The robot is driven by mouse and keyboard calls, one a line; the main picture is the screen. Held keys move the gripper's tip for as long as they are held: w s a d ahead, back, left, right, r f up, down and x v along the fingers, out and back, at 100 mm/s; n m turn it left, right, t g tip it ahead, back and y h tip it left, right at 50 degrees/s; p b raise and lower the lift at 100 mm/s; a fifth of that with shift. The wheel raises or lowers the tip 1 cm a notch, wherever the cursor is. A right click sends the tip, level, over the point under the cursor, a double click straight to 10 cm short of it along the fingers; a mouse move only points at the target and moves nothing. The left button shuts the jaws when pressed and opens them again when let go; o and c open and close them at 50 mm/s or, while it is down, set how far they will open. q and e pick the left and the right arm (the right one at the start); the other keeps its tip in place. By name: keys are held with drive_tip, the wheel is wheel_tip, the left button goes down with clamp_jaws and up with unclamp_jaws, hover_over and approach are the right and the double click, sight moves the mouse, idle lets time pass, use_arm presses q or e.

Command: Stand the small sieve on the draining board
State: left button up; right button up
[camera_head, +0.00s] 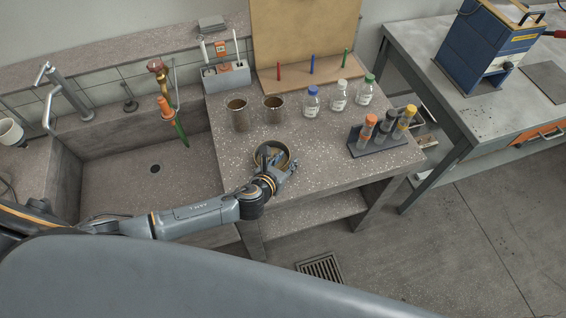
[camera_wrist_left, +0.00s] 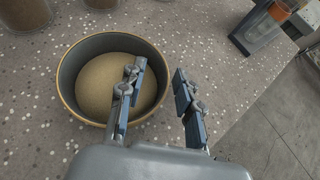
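A small round sieve (camera_head: 260,152) with a dark wall, a brass-coloured rim and a tan bottom sits on the speckled bench top near its front edge. It also shows in the left wrist view (camera_wrist_left: 90,85), lying flat. My left gripper (camera_head: 281,164) is at its right side, with its fingers apart. In the left wrist view the gripper (camera_wrist_left: 158,74) has one finger over the sieve's inside and the other just outside the rim; I cannot tell whether either touches. A brown board (camera_head: 318,90) with red, blue and green pegs stands at the back, probably the draining board.
Two brown cylindrical pots (camera_head: 238,116) (camera_head: 273,109) stand behind the sieve. Several capped bottles (camera_head: 338,97) and a rack of tubes (camera_head: 384,140) stand to the right. A sink (camera_head: 130,185) lies left. The bench between sieve and rack is clear.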

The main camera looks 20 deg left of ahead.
use_arm(q)
drive_tip(key=v, duration=1.2)
